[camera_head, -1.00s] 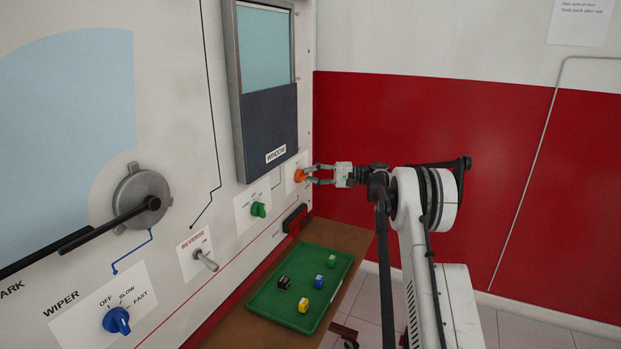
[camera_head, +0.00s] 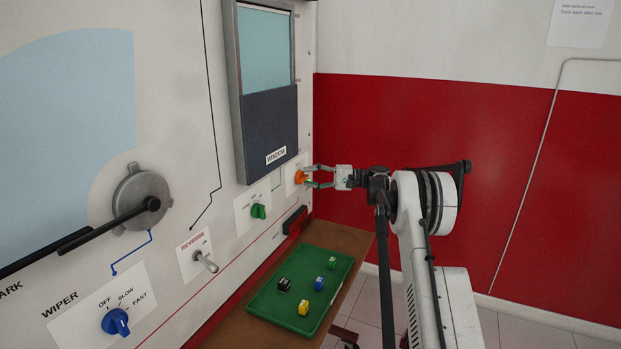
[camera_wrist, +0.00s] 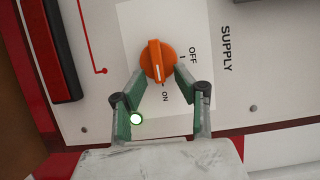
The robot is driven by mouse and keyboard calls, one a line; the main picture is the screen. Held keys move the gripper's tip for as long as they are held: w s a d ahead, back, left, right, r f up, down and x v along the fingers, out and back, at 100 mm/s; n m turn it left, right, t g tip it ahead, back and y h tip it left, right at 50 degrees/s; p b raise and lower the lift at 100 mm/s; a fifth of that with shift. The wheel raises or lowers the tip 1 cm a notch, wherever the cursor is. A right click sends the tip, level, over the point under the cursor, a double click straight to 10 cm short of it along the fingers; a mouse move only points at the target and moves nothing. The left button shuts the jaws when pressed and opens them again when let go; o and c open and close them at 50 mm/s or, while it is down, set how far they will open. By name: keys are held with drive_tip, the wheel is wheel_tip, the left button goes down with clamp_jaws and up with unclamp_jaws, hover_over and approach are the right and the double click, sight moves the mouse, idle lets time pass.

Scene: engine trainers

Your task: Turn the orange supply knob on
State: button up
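The OFF label (camera_wrist: 192,55) is to the right. My gripper (camera_wrist: 160,74) is open, its green fingertips apart on both sides of the knob's lower part. They appear clear of it. In the head view the knob (camera_head: 300,177) is just left of my gripper (camera_head: 312,177).
A green knob (camera_head: 258,211), a toggle switch (camera_head: 205,261) and a blue wiper knob (camera_head: 116,321) sit nearer on the same panel. Below, a green tray (camera_head: 262,305) with several small cubes lies on a brown shelf. A red wall (camera_head: 520,180) stands behind.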

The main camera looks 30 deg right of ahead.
drive_tip(key=v, duration=1.2)
idle(0.4)
